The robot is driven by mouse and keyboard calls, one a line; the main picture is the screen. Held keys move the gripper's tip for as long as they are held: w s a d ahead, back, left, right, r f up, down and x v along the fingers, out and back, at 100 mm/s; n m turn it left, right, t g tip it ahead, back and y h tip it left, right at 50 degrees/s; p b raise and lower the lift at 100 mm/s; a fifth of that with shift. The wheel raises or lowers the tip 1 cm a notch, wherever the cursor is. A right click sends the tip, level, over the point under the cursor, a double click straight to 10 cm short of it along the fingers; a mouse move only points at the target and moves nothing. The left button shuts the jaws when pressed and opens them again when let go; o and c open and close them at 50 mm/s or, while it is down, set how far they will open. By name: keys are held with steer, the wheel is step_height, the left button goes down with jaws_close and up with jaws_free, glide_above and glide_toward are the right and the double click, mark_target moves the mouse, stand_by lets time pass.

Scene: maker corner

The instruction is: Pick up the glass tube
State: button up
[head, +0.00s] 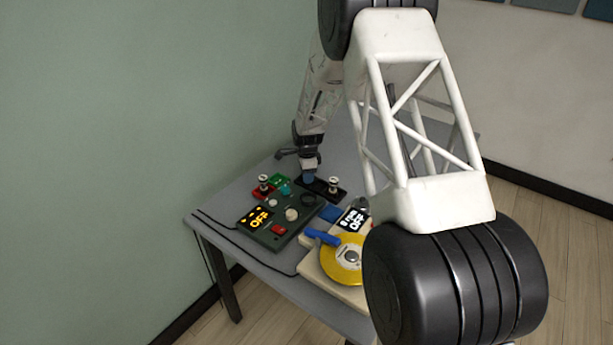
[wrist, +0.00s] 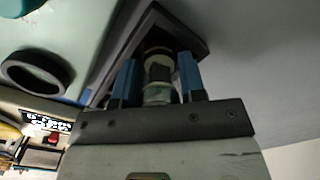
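In the wrist view, a short upright cylindrical piece (wrist: 158,72) with pale ends and a dark middle stands between the blue fingers of my gripper (wrist: 157,70). It may be the glass tube or part of its holder; I cannot tell which. Narrow gaps show on both sides of it, so my gripper looks open around it. A dark angular holder (wrist: 198,42) lies beyond the fingertips. In the head view, my gripper (head: 310,164) points down at the far part of the table, over a black base (head: 320,189). No glass tube can be made out there.
A dark green control box (head: 274,235) with an "OFF" display and knobs stands on the grey table (head: 237,198). A machine with a yellow disc (head: 335,266) is nearer. Red (head: 258,194) and green (head: 281,180) blocks lie left of my gripper. A black ring (wrist: 37,72) shows in the wrist view.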

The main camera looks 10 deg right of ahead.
steer(key=c, duration=0.4)
steer(key=shift+r, duration=5)
steer(key=shift+c, duration=0.2)
steer(key=shift+s, duration=0.1)
steer(key=s+a, duration=0.1)
steer(key=s, duration=1.1)
steer(key=shift+s+a, duration=0.1)
